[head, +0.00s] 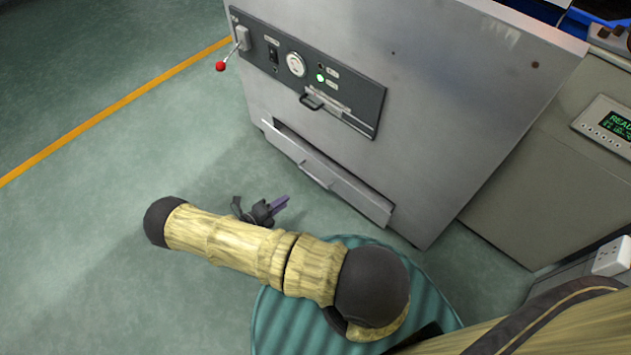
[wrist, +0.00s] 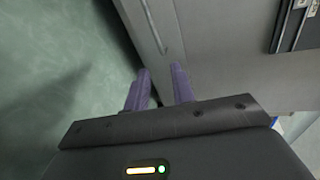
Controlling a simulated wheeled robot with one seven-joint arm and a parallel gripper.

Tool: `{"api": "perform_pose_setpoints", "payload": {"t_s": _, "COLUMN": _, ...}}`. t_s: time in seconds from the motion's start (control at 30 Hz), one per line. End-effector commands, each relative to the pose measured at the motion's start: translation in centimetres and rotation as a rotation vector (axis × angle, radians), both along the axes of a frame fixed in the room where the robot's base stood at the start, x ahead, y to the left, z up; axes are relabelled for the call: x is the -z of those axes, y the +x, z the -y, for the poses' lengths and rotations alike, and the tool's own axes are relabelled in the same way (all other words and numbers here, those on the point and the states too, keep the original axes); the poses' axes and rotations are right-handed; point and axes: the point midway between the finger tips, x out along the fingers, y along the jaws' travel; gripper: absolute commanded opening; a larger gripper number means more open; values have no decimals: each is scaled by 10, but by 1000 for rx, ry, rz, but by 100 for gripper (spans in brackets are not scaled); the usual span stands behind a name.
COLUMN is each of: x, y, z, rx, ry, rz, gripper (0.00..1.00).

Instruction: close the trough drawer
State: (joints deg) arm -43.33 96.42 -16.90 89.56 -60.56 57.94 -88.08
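The trough drawer (head: 345,188) is the long low drawer at the foot of the grey metal cabinet. A dark gap shows along its top edge, so it seems to stand a little out. Its bar handle (head: 316,175) is on the front, and a pale handle strip (wrist: 153,27) shows in the wrist view. My gripper (head: 281,203) is low over the floor, in front of the drawer and apart from it in the head view. In the wrist view its two purple fingers (wrist: 160,72) are apart with nothing between them, pointing toward the drawer front.
The grey cabinet (head: 420,90) carries a dark control panel (head: 350,95) with a gauge, and a red-knobbed lever (head: 220,66) sticks out at its left. A beige unit with a display (head: 617,123) stands at right. The green floor (head: 110,150) at left is clear.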

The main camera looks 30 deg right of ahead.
Motion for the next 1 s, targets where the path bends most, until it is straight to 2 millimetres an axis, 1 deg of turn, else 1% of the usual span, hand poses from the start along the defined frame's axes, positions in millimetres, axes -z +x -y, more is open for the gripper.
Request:
{"api": "perform_pose_setpoints", "payload": {"t_s": 0.03, "x": 9, "y": 0, "z": 0, "rx": -41, "ry": -33, "rz": -30, "gripper": 25}}
{"api": "perform_pose_setpoints", "payload": {"t_s": 0.13, "x": 15, "y": 2, "z": 0, "rx": -84, "ry": -67, "rz": -64, "gripper": 25}}
{"api": "perform_pose_setpoints", "payload": {"t_s": 0.43, "x": 16, "y": 2, "z": -1, "rx": -89, "ry": -72, "rz": -69, "gripper": 25}}
{"api": "perform_pose_setpoints", "payload": {"t_s": 0.57, "x": 17, "y": 3, "z": 2, "rx": -87, "ry": -71, "rz": -69, "gripper": 25}}
{"api": "perform_pose_setpoints", "payload": {"t_s": 0.67, "x": 19, "y": 5, "z": 10, "rx": -86, "ry": -71, "rz": -69, "gripper": 25}}
{"api": "perform_pose_setpoints", "payload": {"t_s": 0.77, "x": 22, "y": 10, "z": 22, "rx": -86, "ry": -71, "rz": -69, "gripper": 25}}
{"api": "perform_pose_setpoints", "payload": {"t_s": 1.0, "x": 32, "y": 23, "z": 61, "rx": -84, "ry": -71, "rz": -70, "gripper": 25}}
